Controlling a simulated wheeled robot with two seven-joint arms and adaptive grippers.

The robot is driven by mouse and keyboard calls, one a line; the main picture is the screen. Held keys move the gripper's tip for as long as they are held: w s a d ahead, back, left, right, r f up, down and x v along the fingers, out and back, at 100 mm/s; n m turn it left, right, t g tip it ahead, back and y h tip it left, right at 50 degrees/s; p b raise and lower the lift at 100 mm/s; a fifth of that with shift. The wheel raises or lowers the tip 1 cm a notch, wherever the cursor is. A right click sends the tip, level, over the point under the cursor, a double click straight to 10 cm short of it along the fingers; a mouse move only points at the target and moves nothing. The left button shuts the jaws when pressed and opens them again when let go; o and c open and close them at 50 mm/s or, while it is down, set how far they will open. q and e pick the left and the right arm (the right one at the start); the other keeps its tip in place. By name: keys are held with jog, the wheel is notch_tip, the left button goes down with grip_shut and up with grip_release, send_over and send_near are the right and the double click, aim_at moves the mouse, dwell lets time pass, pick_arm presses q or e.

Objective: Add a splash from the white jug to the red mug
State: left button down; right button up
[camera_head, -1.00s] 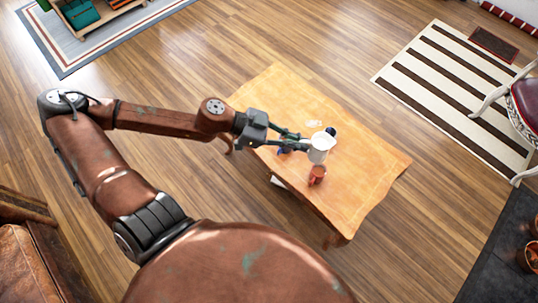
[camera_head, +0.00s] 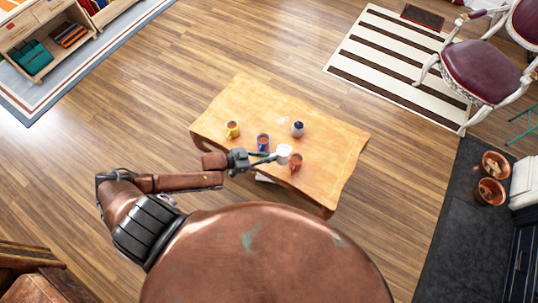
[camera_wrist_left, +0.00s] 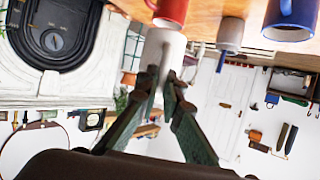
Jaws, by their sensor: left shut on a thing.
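The white jug (camera_head: 283,152) is held in my left gripper (camera_head: 271,157), just left of the red mug (camera_head: 296,162) in the head view. In the left wrist view the fingers (camera_wrist_left: 163,80) are closed on the white jug (camera_wrist_left: 164,46), and the red mug (camera_wrist_left: 172,10) shows right beside it, cut off by the top edge. The red mug stands on the wooden table (camera_head: 335,150). I cannot tell how far the jug is tilted or whether anything flows from it. My right gripper is out of view.
The table's right part is clear. A red-seated chair (camera_head: 483,70) stands far right.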

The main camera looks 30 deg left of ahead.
pick_arm(q)
jog(key=shift+f+b, duration=0.35)
jog(key=shift+f, duration=0.2)
jog(key=shift+f+b, duration=0.75)
jog(key=shift+f, duration=0.1)
notch_tip(320, 180, up, 2)
jog(key=p, duration=0.3)
jog(key=shift+g+y, duration=0.4)
notch_tip(320, 180, up, 2)
jog(key=g+y+p, duration=0.2)
jog(key=p, duration=0.4)
jog(key=shift+w, duration=0.15)
jog(key=shift+w+d+r+g+y+p, duration=0.1)
jog(key=shift+r+g+y+p, duration=0.05)
jog(key=shift+g+y+p, duration=0.2)
jog(key=shift+w+d+f+g+y+b, duration=0.15)
jog(key=shift+w+d+f+g+b, duration=0.1)
jog(key=shift+f, duration=0.3)
jog(key=shift+w+d+f+g+y+b, duration=0.1)
jog(key=shift+f+g+b, duration=0.15)
jog(key=shift+f, duration=0.3)
jog(key=shift+s+a, duration=0.1)
jog(key=shift+s, duration=0.05)
